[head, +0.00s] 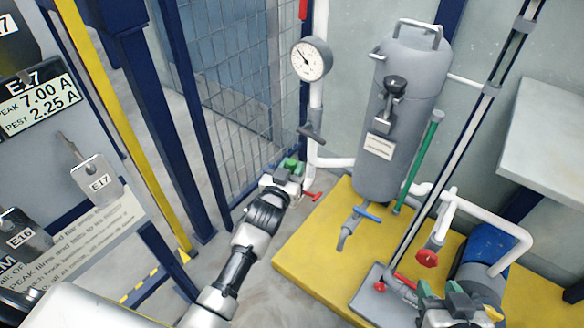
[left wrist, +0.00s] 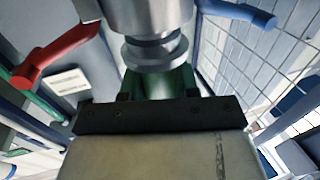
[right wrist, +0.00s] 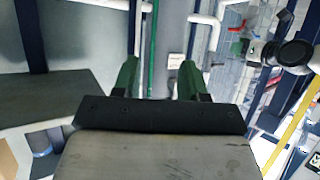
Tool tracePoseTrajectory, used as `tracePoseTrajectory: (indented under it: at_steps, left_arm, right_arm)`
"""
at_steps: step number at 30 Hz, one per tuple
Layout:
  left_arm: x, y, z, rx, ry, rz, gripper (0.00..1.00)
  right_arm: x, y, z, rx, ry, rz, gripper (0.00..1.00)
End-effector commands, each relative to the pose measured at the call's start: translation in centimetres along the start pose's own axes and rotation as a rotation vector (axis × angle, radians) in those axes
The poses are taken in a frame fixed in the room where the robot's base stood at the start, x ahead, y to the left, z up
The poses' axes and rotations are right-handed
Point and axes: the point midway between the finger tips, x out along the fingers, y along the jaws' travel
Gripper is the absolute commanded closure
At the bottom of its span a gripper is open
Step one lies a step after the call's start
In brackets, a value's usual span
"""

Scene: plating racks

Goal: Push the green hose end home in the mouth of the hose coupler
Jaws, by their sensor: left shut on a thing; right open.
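My left gripper (head: 290,168) is at the low pipework below the gauge. In the left wrist view its jaws are shut around a green piece, which I take to be the green hose end (left wrist: 160,84); green fingers and green piece are hard to separate. Just beyond is a grey metal flanged part, apparently the hose coupler (left wrist: 152,48). It is close to the green piece; the mouth is hidden, so I cannot tell how deep the green piece sits. My right gripper (head: 442,294) is open and empty at the lower right; its two green fingers (right wrist: 157,78) stand apart.
A red lever (left wrist: 55,50) and a blue lever (left wrist: 238,12) flank the coupler. A grey tank (head: 400,120), a green upright tube (head: 418,165) and a blue-handled valve (head: 350,225) stand on or over the yellow platform (head: 300,250). A wire mesh fence (head: 225,90) stands behind my left arm.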

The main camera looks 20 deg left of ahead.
Motion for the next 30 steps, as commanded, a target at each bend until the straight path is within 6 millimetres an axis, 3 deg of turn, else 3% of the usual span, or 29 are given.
tracePoseTrajectory:
  at_steps: [30]
  left_arm:
    - [0.0,0.0,1.2,0.0,0.002,0.0,0.99]
  right_arm:
    - [0.4,-0.4,-2.5,0.007,0.184,-0.008,0.57]
